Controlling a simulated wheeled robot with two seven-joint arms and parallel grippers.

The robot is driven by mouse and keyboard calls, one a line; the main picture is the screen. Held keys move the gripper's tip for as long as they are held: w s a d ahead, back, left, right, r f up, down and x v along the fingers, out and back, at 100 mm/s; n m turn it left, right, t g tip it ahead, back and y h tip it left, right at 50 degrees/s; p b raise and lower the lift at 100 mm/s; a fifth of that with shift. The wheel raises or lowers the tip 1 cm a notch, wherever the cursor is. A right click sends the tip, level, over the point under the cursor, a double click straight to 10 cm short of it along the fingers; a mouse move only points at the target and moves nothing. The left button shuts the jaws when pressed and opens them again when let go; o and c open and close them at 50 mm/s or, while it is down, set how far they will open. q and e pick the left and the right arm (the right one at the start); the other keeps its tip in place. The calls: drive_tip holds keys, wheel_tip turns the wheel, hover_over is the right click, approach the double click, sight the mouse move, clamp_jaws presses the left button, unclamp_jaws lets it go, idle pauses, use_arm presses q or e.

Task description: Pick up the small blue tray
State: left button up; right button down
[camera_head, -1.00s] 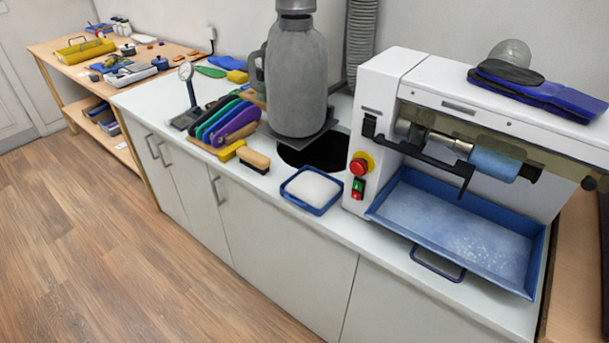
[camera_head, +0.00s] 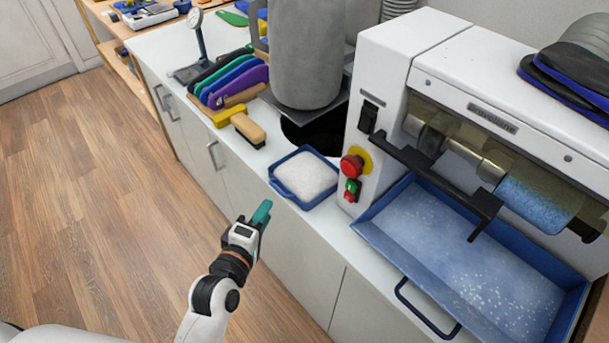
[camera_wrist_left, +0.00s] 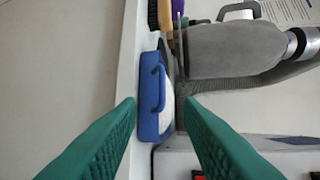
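The small blue tray (camera_head: 307,199) sits on the white counter near its front edge, filled with white powder. Its handle faces the front edge. The tray also shows in the left wrist view (camera_wrist_left: 143,121), between and beyond my fingertips. My left gripper (camera_head: 262,214) is in front of the counter, to the left of and nearer than the tray, not touching it. In the left wrist view its green fingers (camera_wrist_left: 160,102) are spread apart with nothing between them. My right gripper is in neither view.
A white machine with a large blue tray (camera_head: 405,295) stands right of the small tray. A red stop button (camera_head: 352,165) is close beside it. A brush (camera_head: 248,129), coloured insoles (camera_head: 228,84) and a grey cylinder (camera_head: 307,60) over a dark hole are behind and left.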

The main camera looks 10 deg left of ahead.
sight(279, 192)
use_arm(q)
drive_tip(key=p+x, duration=0.1)
drive_tip(key=x, duration=0.6)
drive_tip(key=shift+d, duration=0.15)
drive_tip(key=shift+s, duration=0.1)
drive_tip(key=shift+r, duration=0.1)
clamp_jaws()
